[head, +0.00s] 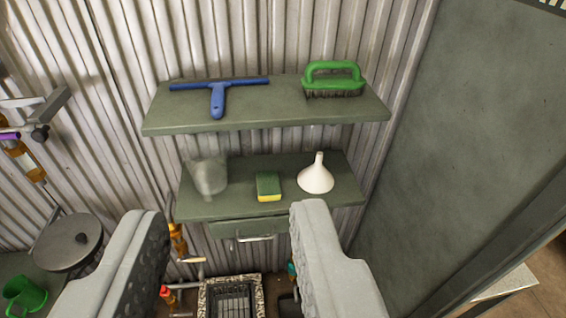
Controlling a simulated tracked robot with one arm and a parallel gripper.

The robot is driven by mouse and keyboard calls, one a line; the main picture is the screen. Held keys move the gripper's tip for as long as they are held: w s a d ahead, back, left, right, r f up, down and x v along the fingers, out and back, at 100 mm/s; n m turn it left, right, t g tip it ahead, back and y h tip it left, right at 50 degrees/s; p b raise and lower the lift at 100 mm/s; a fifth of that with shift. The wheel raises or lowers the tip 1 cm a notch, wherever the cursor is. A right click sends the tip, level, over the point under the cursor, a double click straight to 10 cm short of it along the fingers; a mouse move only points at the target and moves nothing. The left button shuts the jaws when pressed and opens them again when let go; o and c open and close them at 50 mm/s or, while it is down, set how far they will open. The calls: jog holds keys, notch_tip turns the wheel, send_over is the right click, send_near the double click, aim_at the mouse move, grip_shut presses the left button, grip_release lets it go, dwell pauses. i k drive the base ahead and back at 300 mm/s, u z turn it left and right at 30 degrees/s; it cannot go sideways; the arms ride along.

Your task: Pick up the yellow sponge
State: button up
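The yellow sponge (269,188) lies on the lower green shelf (235,208), near its front edge. Its top is dark green and its front side shows yellow. It sits between a clear cup (208,176) on the left and a white funnel (316,175) on the right, apart from both. My gripper (228,222) is open, with its two grey fingers wide apart at the bottom of the view. Nothing is between the fingers. The fingers are in front of the shelf, and the sponge shows between and beyond their tips.
The upper shelf (265,120) holds a blue squeegee (218,88) and a green brush (333,80). A drawer (240,228) with a handle is under the lower shelf. Pipes and a grate (234,298) are below. A grey panel (460,130) stands at right; a round lid (70,242) is at left.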

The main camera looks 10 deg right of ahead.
aim_at(268, 186)
jog(key=z, duration=0.35)
jog(key=i, duration=0.85)
jog(key=z, duration=0.65)
